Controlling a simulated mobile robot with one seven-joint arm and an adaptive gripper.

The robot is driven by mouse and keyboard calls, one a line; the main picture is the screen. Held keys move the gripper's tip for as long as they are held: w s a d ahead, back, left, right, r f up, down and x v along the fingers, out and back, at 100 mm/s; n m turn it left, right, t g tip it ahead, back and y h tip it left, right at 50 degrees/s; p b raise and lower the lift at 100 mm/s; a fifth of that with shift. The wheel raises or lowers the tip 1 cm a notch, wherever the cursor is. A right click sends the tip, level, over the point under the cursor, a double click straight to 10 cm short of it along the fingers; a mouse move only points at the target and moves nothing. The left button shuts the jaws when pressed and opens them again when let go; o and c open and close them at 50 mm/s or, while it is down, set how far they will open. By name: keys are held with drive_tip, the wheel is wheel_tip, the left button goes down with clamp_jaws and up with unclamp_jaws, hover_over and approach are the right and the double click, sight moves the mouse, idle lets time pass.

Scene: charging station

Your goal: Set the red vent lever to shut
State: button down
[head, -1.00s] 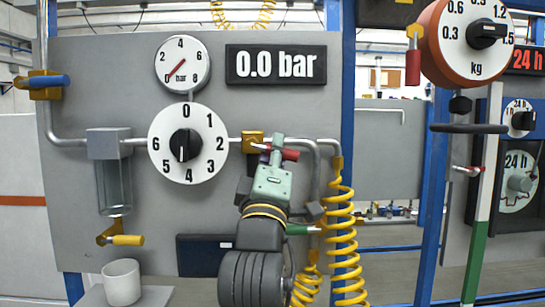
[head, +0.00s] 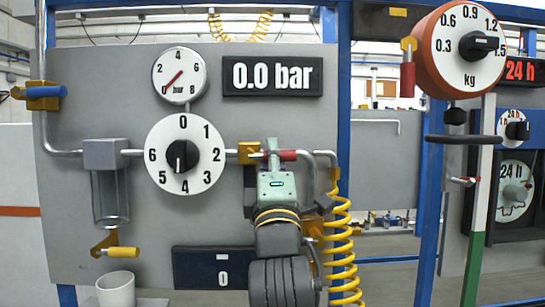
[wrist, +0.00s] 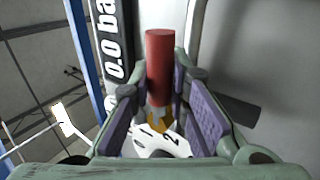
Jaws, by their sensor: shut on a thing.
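The red vent lever (head: 288,155) sits on the pipe just right of the yellow valve block (head: 246,152). Its red handle points right and lies about level along the pipe. My gripper (head: 270,152) is in front of the lever, with its fingers up at it and hiding its inner part. In the wrist view the red handle (wrist: 160,60) stands between the two purple pads of my gripper (wrist: 160,100), which is shut on it. The round gauge (head: 179,76) and the display (head: 273,74) read zero.
The numbered dial (head: 203,133) is left of my gripper. The coiled yellow hose (head: 340,245) hangs close on its right. A yellow-handled valve (head: 122,252) and a white cup (head: 116,289) are at lower left.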

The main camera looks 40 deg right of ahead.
drive_tip(key=c, duration=1.5)
unclamp_jaws()
drive_tip(key=v, duration=0.7)
drive_tip(key=shift+s+a+f, duration=0.1)
drive_tip(key=shift+s+a, duration=0.05)
drive_tip(key=shift+s, duration=0.05)
